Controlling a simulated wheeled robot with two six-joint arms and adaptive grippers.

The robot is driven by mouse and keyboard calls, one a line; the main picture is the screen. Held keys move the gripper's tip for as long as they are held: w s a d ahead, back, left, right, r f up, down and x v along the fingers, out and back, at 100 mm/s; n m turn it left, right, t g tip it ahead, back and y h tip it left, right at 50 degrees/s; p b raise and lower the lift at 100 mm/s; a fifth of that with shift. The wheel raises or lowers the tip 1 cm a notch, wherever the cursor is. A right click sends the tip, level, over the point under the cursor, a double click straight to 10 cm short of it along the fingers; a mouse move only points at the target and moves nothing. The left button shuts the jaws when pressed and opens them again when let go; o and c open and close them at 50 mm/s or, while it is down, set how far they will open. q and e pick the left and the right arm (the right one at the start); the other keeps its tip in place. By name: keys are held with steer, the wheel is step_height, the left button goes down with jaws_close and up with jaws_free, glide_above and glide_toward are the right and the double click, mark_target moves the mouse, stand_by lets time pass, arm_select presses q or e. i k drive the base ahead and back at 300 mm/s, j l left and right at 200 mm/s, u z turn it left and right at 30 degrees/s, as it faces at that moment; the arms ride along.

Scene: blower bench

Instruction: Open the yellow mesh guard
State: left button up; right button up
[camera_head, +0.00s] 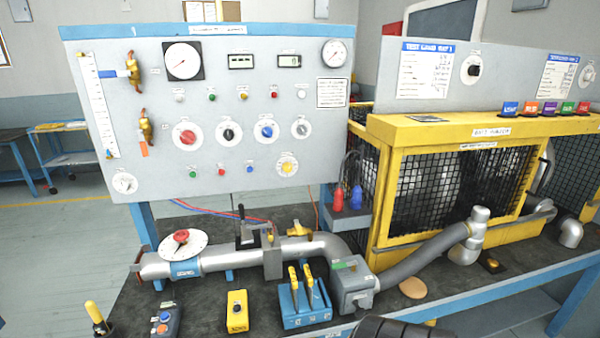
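The yellow mesh guard (378,190) stands on the right half of the bench in the head view. It has a thick yellow frame and black wire mesh, with a front mesh panel (440,190) facing me. Silvery rounded parts show dimly behind the mesh. The front panel looks in line with its frame, but I cannot tell whether it is latched. A grey bar lies near the panel's lower right corner. No gripper fingers show in the view, and nothing touches the guard. A dark rounded shape at the bottom edge is cut off, and I cannot tell what it is.
A grey hose (425,258) and pipe elbow (470,238) stand before the guard. A gauge panel (215,150) rises at left.

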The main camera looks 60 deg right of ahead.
mark_target(396, 152)
steer(key=z, duration=3.1)
steer(key=i+l, duration=0.05)
